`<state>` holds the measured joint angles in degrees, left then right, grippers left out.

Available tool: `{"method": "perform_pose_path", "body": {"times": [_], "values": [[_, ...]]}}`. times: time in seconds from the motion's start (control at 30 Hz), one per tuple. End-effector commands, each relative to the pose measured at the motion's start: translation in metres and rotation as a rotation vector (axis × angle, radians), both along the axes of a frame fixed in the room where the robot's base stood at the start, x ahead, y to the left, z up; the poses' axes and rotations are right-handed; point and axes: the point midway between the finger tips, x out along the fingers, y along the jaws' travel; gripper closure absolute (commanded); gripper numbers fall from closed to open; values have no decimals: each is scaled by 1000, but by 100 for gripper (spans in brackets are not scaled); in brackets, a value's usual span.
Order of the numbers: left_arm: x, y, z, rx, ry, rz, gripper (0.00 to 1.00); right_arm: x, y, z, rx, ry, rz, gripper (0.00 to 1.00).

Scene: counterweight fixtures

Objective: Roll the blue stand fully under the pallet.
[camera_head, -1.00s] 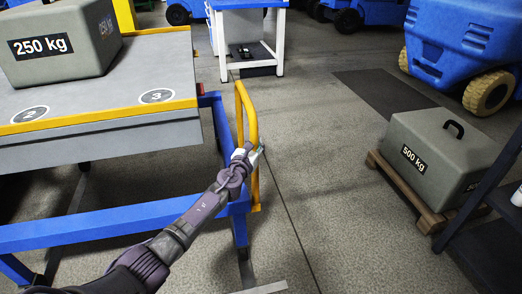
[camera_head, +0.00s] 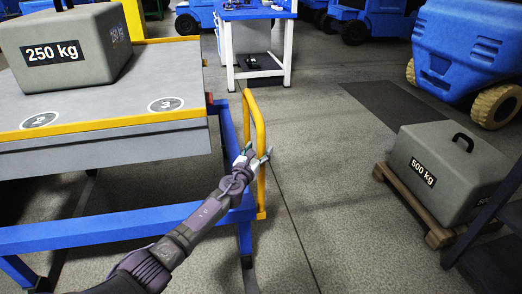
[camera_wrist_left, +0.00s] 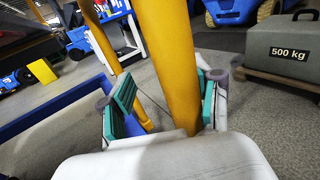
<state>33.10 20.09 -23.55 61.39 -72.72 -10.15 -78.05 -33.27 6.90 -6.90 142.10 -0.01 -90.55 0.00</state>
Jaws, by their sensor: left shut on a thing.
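The blue stand (camera_head: 125,230) is a tubular frame at the lower left, with a yellow upright loop handle (camera_head: 262,140) at its right end. A grey platform with a yellow edge, seemingly the pallet (camera_head: 110,142), lies above the stand's frame. The handle end of the stand sticks out to the right of the platform. My left gripper (camera_head: 254,160) is shut on the handle's near post, which passes between its green-padded fingers in the left wrist view (camera_wrist_left: 168,60). My right gripper is not in view.
A grey 250 kg weight (camera_head: 70,48) rests on the platform. A grey 500 kg weight (camera_head: 440,170) sits on a wooden skid (camera_head: 408,205) at the right. A blue-and-white workbench (camera_head: 255,15) and blue machines stand behind.

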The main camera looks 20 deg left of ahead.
Motion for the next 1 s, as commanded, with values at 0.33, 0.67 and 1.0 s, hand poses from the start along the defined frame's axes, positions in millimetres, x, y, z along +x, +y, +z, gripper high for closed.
{"method": "perform_pose_path", "body": {"times": [0.33,0.67,1.0], "values": [[-11,6,-1,6,0,10,46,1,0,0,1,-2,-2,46],[-69,4,-2,7,3,7,46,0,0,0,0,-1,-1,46],[-117,1,0,4,2,3,46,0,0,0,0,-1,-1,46]]}}
